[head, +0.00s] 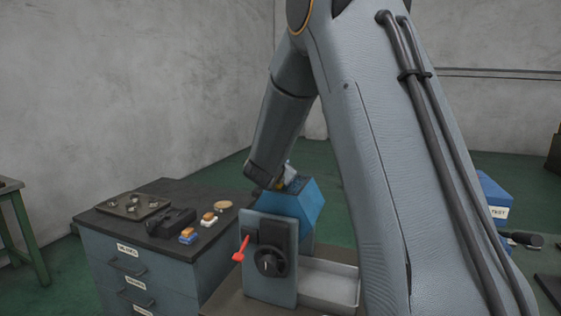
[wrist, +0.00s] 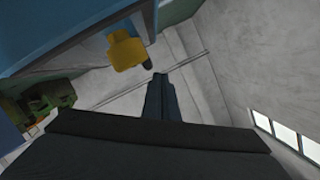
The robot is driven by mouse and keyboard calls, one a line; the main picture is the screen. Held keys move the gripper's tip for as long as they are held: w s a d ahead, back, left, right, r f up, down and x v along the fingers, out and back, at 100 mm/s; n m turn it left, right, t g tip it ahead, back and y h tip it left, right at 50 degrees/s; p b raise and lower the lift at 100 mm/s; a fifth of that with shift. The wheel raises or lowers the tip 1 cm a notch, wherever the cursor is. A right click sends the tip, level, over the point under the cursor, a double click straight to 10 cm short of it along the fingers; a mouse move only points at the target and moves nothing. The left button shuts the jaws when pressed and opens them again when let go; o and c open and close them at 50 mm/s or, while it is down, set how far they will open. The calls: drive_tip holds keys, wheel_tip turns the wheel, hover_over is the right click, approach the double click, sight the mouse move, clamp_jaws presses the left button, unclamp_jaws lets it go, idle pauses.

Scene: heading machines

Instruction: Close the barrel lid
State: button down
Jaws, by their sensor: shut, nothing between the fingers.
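A blue faceted barrel (head: 290,207) sits on a grey-blue machine with a red lever and a black knob. My arm reaches down behind its top. My gripper (wrist: 160,80) is shut and empty, its dark fingertips together in the wrist view. A blue panel (wrist: 75,30) fills the upper left there, with a yellow knob-like piece (wrist: 126,50) at its edge. The fingertips appear just below and right of the yellow piece, with no clear contact. In the head view my wrist largely hides the fingertips and the barrel's top. I cannot tell how far the lid is open.
The machine's front panel (head: 283,284) carries the red lever (head: 240,250) and black knob (head: 270,262). A metal tray (head: 328,285) is right of it. A drawer cabinet (head: 150,275) with small parts on top stands left. A blue bin (head: 493,200) is at far right.

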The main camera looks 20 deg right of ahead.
drive_tip(key=shift+w+a+f, duration=0.2)
drive_tip(key=shift+f, duration=0.2)
idle(0.3)
drive_tip(key=shift+r, duration=0.1)
drive_tip(key=shift+r+p, duration=0.3)
drive_tip(key=r+p, duration=0.1)
drive_tip(key=r, duration=0.1)
drive_tip(key=r+p, duration=0.1)
drive_tip(key=shift+w+a+r+p, duration=0.15)
drive_tip(key=shift+w+a+p, duration=0.05)
drive_tip(key=shift+a+p, duration=0.1)
drive_tip(key=w+a+b+v, duration=0.1)
drive_tip(key=b+v, duration=0.2)
drive_tip(key=v, duration=0.6)
drive_tip(key=shift+s+a+r, duration=0.2)
drive_tip(key=shift+a+r, duration=0.05)
drive_tip(key=shift+a, duration=0.2)
